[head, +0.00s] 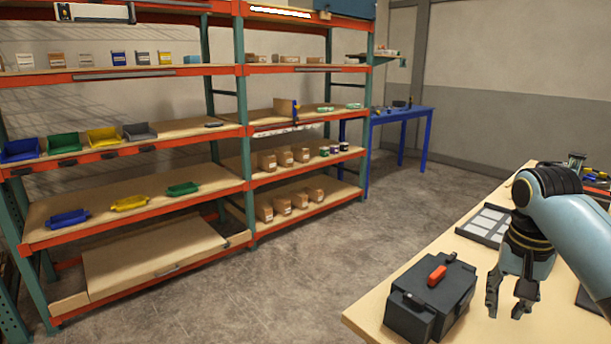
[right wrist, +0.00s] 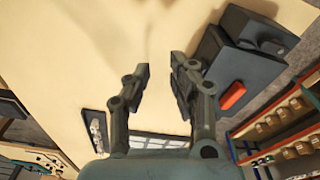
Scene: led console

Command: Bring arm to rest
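My right gripper (head: 507,308) hangs fingers-down over the light wooden table (head: 391,312) at the right of the head view. Its fingers are apart with nothing between them; they also show open in the right wrist view (right wrist: 160,75). It is just right of a dark grey box (head: 408,305) with a red part (head: 437,276) on top, apart from it as far as I can tell. The box also shows at the upper right of the right wrist view (right wrist: 245,60). My left gripper is not in view.
A flat tray with pale squares (head: 487,222) lies behind the gripper on the table. Tall orange and green shelves (head: 245,150) with bins and small boxes stand at the left. A blue table (head: 405,115) stands at the back. Grey floor (head: 300,275) between is clear.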

